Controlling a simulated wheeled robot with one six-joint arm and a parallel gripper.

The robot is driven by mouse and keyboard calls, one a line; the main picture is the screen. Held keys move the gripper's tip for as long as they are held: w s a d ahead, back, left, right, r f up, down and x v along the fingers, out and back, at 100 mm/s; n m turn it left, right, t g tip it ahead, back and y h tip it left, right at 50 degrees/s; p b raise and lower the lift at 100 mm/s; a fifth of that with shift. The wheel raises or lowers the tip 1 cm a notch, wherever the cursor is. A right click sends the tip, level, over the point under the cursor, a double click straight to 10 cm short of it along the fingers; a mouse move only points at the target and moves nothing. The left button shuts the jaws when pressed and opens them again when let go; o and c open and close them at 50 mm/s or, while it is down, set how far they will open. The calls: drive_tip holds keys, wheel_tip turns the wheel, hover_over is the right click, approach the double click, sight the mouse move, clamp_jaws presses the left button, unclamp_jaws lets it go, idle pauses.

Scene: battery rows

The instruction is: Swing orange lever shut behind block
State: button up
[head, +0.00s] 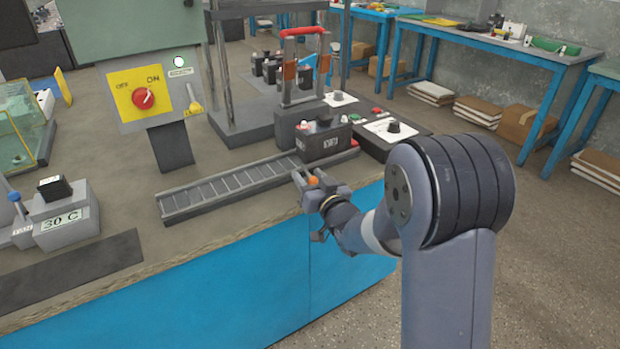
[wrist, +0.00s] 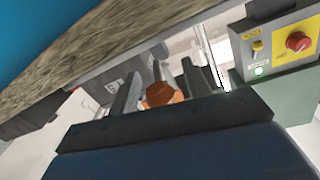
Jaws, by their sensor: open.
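The lever's orange knob (head: 313,181) shows at the right end of the bench's front edge, between the jaws of my gripper (head: 311,180). In the wrist view the orange knob (wrist: 161,95) sits between the two open fingers (wrist: 163,84), with a gap visible at its sides. The lever's arm and pivot are mostly hidden by my gripper. The black battery block (head: 325,140) stands upright at the right end of the roller track (head: 225,188), just behind my gripper and apart from it.
A frame with a red handle (head: 302,32) rises behind the block. A control panel with a dark knob (head: 393,127) lies to its right. A yellow switch plate (head: 142,93) stands at left. The roller track is empty left of the block.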

drive_tip(key=shift+c, duration=0.6)
clamp_jaws()
drive_tip(key=shift+d+y, duration=0.1)
drive_tip(key=shift+y, duration=0.2)
drive_tip(key=shift+w+d+n+g+y, duration=0.15)
drive_tip(key=shift+d+n+g+y, duration=0.1)
drive_tip(key=shift+n+g+y, duration=0.45)
drive_tip(key=shift+o, duration=0.6)
unclamp_jaws()
